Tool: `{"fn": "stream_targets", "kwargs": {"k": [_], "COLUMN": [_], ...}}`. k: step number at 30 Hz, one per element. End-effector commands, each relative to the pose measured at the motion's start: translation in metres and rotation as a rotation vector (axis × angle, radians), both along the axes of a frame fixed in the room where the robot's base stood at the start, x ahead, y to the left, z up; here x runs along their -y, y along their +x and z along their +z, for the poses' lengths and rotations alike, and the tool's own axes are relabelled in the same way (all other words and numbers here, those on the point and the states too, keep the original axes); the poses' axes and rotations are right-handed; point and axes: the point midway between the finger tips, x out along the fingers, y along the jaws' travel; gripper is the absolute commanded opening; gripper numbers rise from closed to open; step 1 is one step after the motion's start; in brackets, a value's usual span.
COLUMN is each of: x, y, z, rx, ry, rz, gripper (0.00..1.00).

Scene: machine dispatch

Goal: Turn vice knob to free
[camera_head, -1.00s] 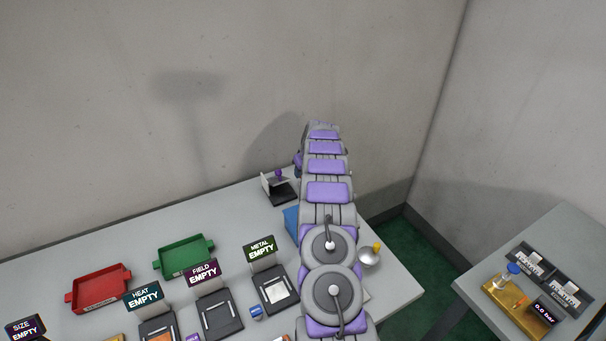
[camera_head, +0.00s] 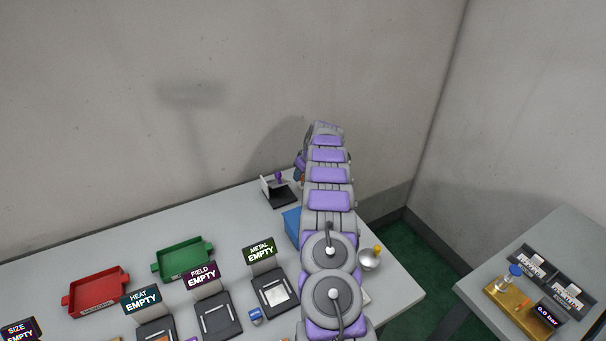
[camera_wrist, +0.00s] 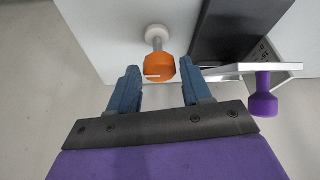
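An orange knob (camera_wrist: 159,67) on a grey shaft with a round white end shows in the wrist view. A purple knob (camera_wrist: 263,102) sits to its right on a metal bracket (camera_wrist: 240,68). The purple knob also shows in the head view (camera_head: 279,176), on a small dark-based fixture (camera_head: 281,196) at the table's back. Which knob is the vice knob is not labelled. My gripper (camera_wrist: 160,76) is open, its blue fingers on either side of the orange knob, near the fingertips. No clear contact shows. In the head view my arm mostly hides the gripper.
The white table (camera_head: 215,236) holds a red tray (camera_head: 97,309), a green tray (camera_head: 182,276), several display stands reading EMPTY, a blue box (camera_head: 291,222) and a silver bowl (camera_head: 369,267) beside my arm. A wall stands close behind. A second table (camera_head: 575,250) is at right.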

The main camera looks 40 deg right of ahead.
Motion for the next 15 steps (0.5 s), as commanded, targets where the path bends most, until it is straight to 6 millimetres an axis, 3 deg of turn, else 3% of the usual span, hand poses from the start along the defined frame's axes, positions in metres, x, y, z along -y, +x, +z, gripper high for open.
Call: {"fn": "stream_targets", "kwargs": {"k": [4, 15], "x": [0.0005, 0.0009], "y": [0.0001, -0.0021], "z": [-0.0008, 0.0054], "rx": [-0.001, 0.0], "ry": [0.0, 0.001], "rz": [-0.001, -0.002], "gripper": [0.63, 0.63]}}
